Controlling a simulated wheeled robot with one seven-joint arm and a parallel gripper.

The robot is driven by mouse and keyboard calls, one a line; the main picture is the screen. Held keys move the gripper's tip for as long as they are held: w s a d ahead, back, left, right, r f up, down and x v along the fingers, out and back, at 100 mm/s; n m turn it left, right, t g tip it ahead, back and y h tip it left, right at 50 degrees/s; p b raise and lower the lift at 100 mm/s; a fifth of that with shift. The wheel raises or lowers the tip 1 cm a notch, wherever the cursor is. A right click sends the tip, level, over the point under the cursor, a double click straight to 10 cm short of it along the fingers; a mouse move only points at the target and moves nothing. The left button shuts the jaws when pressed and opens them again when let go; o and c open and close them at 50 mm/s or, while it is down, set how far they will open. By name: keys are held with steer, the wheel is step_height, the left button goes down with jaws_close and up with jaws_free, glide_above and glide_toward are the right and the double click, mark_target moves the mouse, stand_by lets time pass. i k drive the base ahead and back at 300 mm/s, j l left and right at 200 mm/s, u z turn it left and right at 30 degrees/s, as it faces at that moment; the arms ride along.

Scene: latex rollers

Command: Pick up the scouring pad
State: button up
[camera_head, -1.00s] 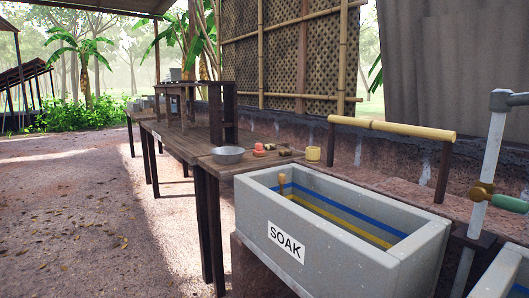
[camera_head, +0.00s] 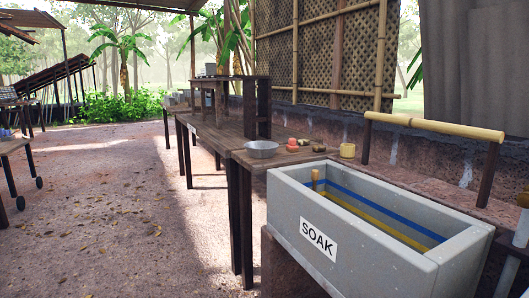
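Several small items lie on the wooden table beyond the concrete trough: a reddish lump (camera_head: 292,143), a tan-brown piece (camera_head: 304,142) and a darker brown piece (camera_head: 318,149). They are too small to tell which one, if any, is the scouring pad. A grey metal bowl (camera_head: 262,149) stands to their left and a yellow mug (camera_head: 347,150) to their right. My gripper is not in view.
The concrete trough (camera_head: 283,225) marked SOAK fills the near right, with a bamboo rail (camera_head: 430,125) behind it. The long wooden table (camera_head: 215,137) runs away to the back left. Another table (camera_head: 12,142) stands at the far left. The dirt floor between is open.

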mark_target(292, 147)
steer(key=i+j, duration=0.4)
steer(key=j, duration=0.15)
steer(key=i+j, duration=0.8)
steer(key=j, duration=0.25)
steer(key=i+j, duration=0.8)
steer(key=j, duration=0.25)
steer(key=i+j+z, duration=0.35)
steer(key=j, duration=0.3)
steer(key=i+j+z, duration=0.15)
steer(key=j, duration=0.25)
steer(key=i+j+z, duration=0.2)
steer(key=j, duration=0.2)
steer(key=i+j+z, duration=0.15)
steer(key=j, duration=0.25)
steer(key=k+l, duration=0.05)
